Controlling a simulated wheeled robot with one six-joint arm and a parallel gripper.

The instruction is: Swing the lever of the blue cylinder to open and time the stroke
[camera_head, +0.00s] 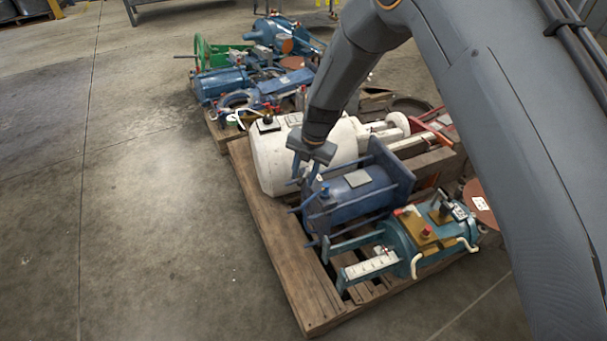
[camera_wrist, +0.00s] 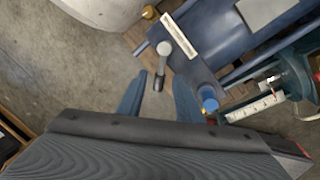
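The blue cylinder (camera_head: 352,205) lies on its side on the wooden pallet, between a white cylinder and a teal one. It has square end plates, tie rods and a pale plate on its body. In the wrist view its near end plate (camera_wrist: 190,52) carries a white strip. A small grey lever with a pale rounded end (camera_wrist: 163,62) shows beside that plate. My gripper (camera_head: 305,172) is over the cylinder's left end. In the wrist view my gripper (camera_wrist: 158,98) has its two fingers apart, with the lever's lower end between them; contact cannot be told.
The white cylinder (camera_head: 272,165) lies behind, and the teal cylinder (camera_head: 425,238) with a white scale (camera_head: 370,266) lies in front. The pallet (camera_head: 285,265) has a bare left edge. Another loaded pallet stands behind. The concrete floor (camera_head: 150,210) at left is clear.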

